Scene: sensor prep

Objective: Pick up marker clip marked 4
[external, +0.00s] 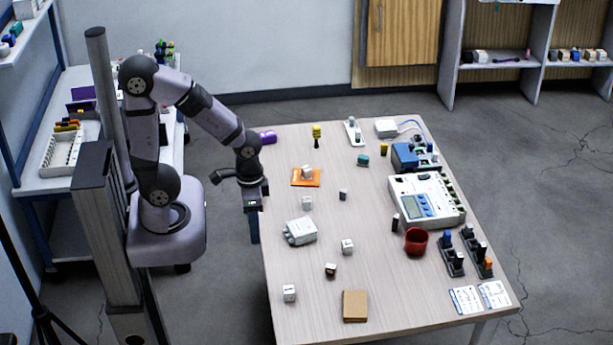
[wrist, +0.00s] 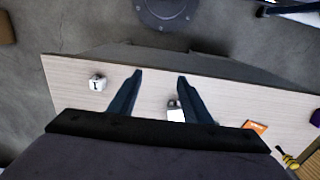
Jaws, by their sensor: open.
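Several small cube-like clips stand on the table. One white clip (external: 289,293) is near the front left corner, and in the wrist view its face (wrist: 97,82) appears to read 1. Other light clips are a white one (external: 347,246) near the middle, one (external: 307,203) further back and one (external: 307,171) on the orange pad (external: 314,181). A dark clip (external: 330,270) and a grey one (external: 343,194) also stand there. I cannot read a 4 on any. My gripper (external: 254,240) points down at the table's left edge, open and empty; its fingers (wrist: 156,82) are apart.
A white box (external: 300,231) lies on the table (external: 290,265) beside my gripper. A red cup (external: 416,241), a meter (external: 427,199) and dark racks (external: 452,257) stand at the right. A brown block (external: 355,306) lies at the front. The front centre has free room.

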